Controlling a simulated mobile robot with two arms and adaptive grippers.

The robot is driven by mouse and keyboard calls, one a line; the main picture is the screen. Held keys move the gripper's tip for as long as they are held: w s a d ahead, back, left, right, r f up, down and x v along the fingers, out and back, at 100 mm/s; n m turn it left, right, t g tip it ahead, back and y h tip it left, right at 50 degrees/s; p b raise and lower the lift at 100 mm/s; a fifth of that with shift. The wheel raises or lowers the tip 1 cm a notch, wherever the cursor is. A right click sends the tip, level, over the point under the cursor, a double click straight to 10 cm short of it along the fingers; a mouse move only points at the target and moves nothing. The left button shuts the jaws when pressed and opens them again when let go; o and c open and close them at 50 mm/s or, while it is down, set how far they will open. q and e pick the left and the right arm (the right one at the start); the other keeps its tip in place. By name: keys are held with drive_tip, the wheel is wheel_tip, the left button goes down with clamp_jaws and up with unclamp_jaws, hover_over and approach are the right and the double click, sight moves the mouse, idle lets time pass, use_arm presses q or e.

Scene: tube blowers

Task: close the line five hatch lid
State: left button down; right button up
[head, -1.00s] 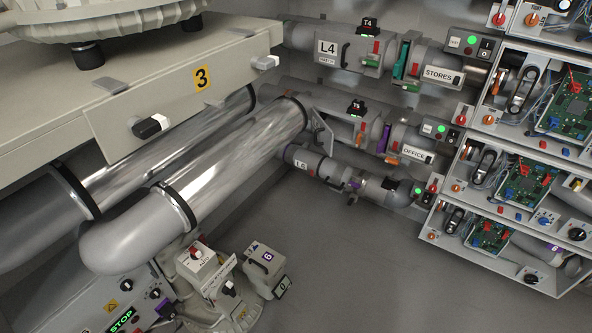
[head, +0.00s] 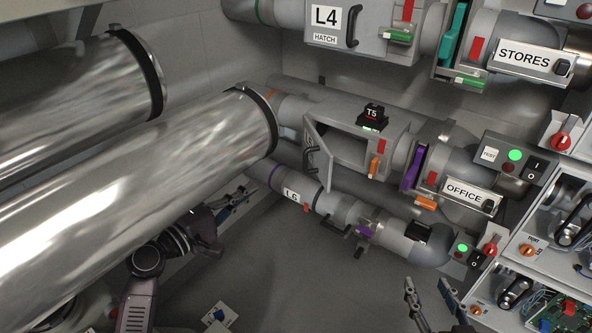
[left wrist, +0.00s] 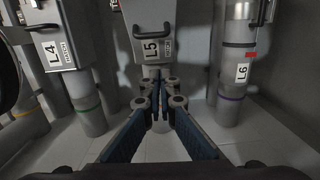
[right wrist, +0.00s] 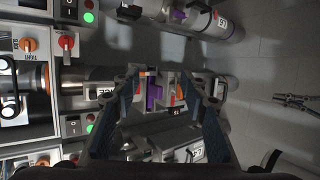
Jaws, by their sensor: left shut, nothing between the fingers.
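The line five hatch lid (head: 318,139) stands swung open at the left of its dark hatch opening (head: 357,152) in the head view. Its dark handle (head: 309,160) faces left. In the left wrist view the L5 lid (left wrist: 150,14) is ahead, with its handle (left wrist: 153,32) above the fingers. My left gripper (head: 247,190) is shut and empty, left of the lid and apart from it; its fingertips also show in the left wrist view (left wrist: 158,88). My right gripper (head: 427,287) is open and empty, low at the right; it also shows in the right wrist view (right wrist: 163,76).
The L6 pipe (head: 285,187) runs just below line five. The L4 hatch (head: 345,28) is above. Large shiny ducts (head: 150,180) fill the left side. Open electronics cabinets (head: 560,235) stand at the right. The floor (head: 340,275) between my grippers is clear.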

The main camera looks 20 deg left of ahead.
use_arm(q)
drive_tip(key=w+d+r+b, duration=0.1)
drive_tip(key=w+d, duration=0.6)
drive_tip(key=w, duration=0.3)
drive_tip(key=shift+w+d+b, duration=0.3)
drive_tip(key=shift+w+b, duration=0.05)
use_arm(e)
wheel_tip(320, 180, up, 10)
drive_tip(key=w+a+t+y, duration=0.1)
drive_tip(key=t, duration=0.4)
drive_tip(key=shift+w+a+y, duration=0.25)
drive_tip(key=shift+a+y, duration=0.1)
drive_tip(key=shift+y, duration=0.05)
